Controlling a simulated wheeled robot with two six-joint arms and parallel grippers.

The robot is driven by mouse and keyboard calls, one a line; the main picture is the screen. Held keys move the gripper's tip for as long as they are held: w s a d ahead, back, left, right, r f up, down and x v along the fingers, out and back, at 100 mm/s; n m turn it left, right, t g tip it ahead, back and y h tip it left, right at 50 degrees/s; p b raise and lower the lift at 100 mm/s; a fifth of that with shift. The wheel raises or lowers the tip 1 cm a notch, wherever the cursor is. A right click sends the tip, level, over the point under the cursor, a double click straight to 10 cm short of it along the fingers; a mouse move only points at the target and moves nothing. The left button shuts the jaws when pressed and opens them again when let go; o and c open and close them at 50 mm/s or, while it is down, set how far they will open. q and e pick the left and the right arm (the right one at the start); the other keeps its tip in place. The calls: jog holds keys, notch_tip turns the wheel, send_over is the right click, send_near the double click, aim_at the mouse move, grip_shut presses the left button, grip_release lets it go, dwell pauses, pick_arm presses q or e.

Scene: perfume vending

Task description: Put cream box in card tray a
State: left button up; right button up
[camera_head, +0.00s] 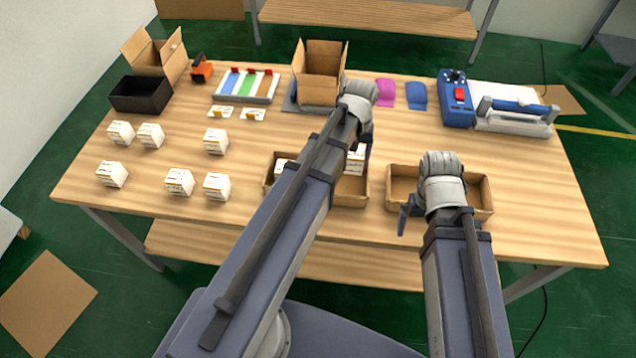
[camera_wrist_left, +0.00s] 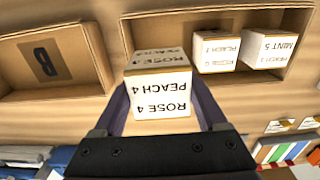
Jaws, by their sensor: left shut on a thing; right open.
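My left gripper (camera_head: 364,140) is shut on a cream box (camera_wrist_left: 160,95) with printed labels reading ROSE 4 and PEACH 4. In the head view this box (camera_head: 355,159) shows at the right end of the left cardboard tray, partly hidden by my arm. The left wrist view shows that tray (camera_wrist_left: 133,36) with two similar boxes inside, and the held box at its edge; whether it touches the tray I cannot tell. Its letter is not visible. My right gripper (camera_head: 425,212) is open over the right tray (camera_head: 481,200), marked B in the left wrist view (camera_wrist_left: 45,60).
Several cream boxes (camera_head: 181,182) stand on the left of the table (camera_head: 240,240). A black bin (camera_head: 141,94), an open carton (camera_head: 318,75), a striped card rack (camera_head: 245,85) and a blue device (camera_head: 456,98) line the back.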

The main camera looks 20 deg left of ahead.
pick_arm(q)
jog(key=shift+f+b, duration=5)
jog(key=shift+f, duration=0.15)
jog(key=o, duration=1.2)
notch_tip(320, 180, up, 12)
jog(key=p, duration=1.2)
jog(key=shift+r, duration=0.2)
